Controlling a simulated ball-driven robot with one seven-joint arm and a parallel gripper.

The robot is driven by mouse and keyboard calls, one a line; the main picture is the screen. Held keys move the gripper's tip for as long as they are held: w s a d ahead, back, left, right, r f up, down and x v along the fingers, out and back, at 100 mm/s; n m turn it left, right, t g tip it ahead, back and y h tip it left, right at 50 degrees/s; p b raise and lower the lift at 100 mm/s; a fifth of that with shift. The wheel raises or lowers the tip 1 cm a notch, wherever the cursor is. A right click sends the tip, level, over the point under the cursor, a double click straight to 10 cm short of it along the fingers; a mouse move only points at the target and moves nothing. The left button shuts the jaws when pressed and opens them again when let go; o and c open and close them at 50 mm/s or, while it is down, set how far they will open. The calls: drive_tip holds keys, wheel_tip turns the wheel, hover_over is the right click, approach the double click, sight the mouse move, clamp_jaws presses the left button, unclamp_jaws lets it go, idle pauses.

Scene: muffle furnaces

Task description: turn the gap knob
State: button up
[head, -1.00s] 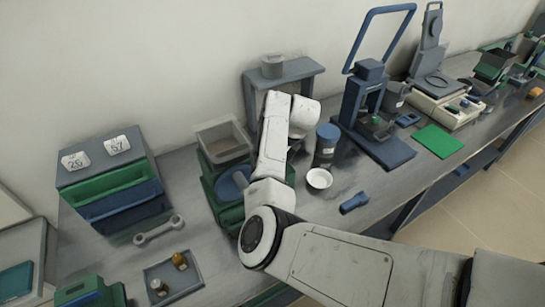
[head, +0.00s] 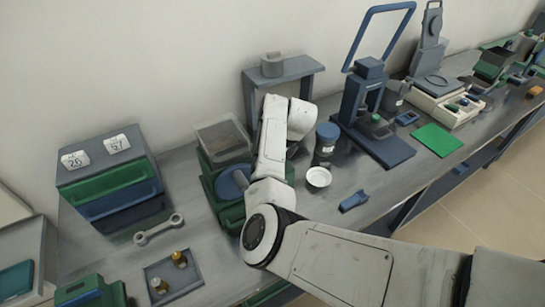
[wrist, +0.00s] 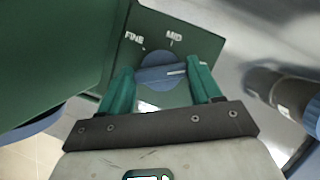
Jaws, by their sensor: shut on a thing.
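The gap knob (wrist: 158,82) shows in the wrist view as a blue disc with a raised grip bar, on a dark green panel (wrist: 190,30). The words FINE and MID stand above it. A white line on the bar's right part runs nearly level, toward the right. My gripper (wrist: 160,78) has green fingers, one at each end of the bar, and is shut on it. In the head view, the green machine (head: 208,178) with a blue disc on its side stands partly behind my arm. The knob and fingers are hidden there.
A blue-lidded jar (head: 327,140) and a white dish (head: 318,177) stand right of the machine. A wrench (head: 158,229) and a tray (head: 190,287) with small bottles lie left. A blue scoop (head: 354,201) lies near the bench edge.

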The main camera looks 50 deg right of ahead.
drive_tip(key=shift+c, duration=0.6)
